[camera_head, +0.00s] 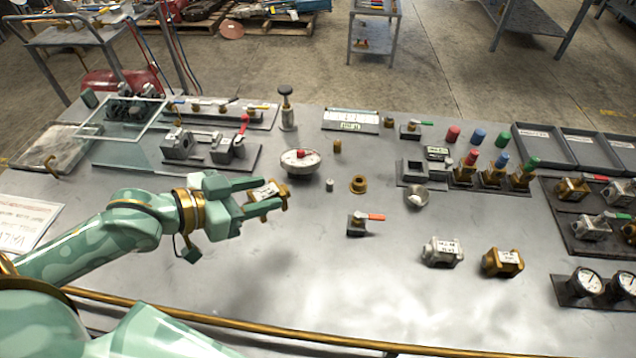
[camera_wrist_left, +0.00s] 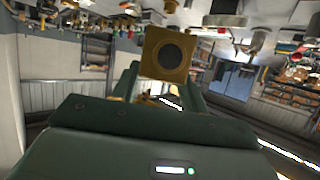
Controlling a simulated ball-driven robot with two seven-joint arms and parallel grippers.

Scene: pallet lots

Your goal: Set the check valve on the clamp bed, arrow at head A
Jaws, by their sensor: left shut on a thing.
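My left gripper (camera_head: 268,194) is shut on a brass valve body (camera_head: 262,191) with a white label. It holds the valve above the left-middle of the grey bench. In the left wrist view the valve shows as a square brass end with a dark round bore (camera_wrist_left: 166,54) between the fingers. An arrow on it cannot be made out. A fixture that looks like the clamp bed (camera_head: 210,160), with two grey blocks and a red-handled lever, stands behind and left of the gripper, apart from the valve. Its head letters are too small to read. My right gripper is not in view.
A round dial (camera_head: 300,162) stands just behind the held valve. A red-handled valve (camera_head: 358,224), a grey labelled valve (camera_head: 442,252) and another brass valve (camera_head: 502,262) lie to the right. A glass-like frame (camera_head: 122,119) is at the back left. The front middle bench is clear.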

